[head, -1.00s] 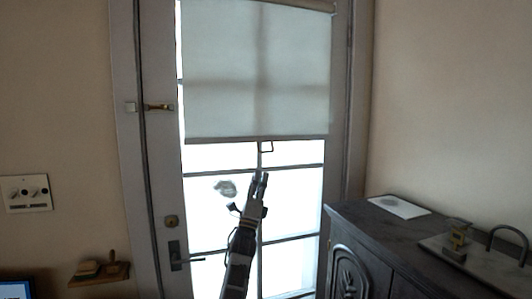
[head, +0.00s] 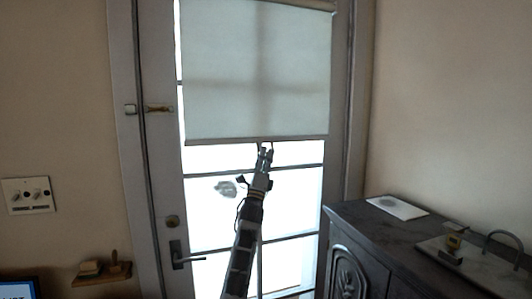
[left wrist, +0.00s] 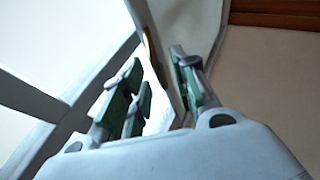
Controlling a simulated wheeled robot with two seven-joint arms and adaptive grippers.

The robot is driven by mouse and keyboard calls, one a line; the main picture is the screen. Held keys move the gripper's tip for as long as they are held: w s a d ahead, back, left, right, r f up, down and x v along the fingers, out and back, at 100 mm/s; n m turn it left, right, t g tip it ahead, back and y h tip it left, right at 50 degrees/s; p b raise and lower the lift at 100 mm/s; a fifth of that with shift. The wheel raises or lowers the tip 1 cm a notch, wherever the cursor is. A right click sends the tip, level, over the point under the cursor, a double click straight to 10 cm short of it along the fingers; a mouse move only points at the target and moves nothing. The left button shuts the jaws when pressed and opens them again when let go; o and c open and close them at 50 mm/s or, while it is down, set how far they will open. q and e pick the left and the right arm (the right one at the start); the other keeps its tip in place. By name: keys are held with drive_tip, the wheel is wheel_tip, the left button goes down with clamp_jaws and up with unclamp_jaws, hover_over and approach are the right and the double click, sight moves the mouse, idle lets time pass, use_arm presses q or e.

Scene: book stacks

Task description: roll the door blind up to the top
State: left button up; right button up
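The pale door blind (head: 255,75) covers the upper part of the glass, and its bottom bar (head: 220,141) hangs level partway down. My left gripper (head: 265,152) points up just below the middle of that bar, where the small pull loop hangs; the loop is mostly hidden by the fingers. My right gripper is in neither view.
The grey door (head: 160,210) has a dark lever handle (head: 180,255) at lower left. A dark carved cabinet (head: 375,250) with paper and a tray on top stands close at right. A small wooden shelf (head: 100,274) is at lower left.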

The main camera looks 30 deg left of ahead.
use_arm(q)
drive_tip(key=shift+x, duration=0.9)
clamp_jaws()
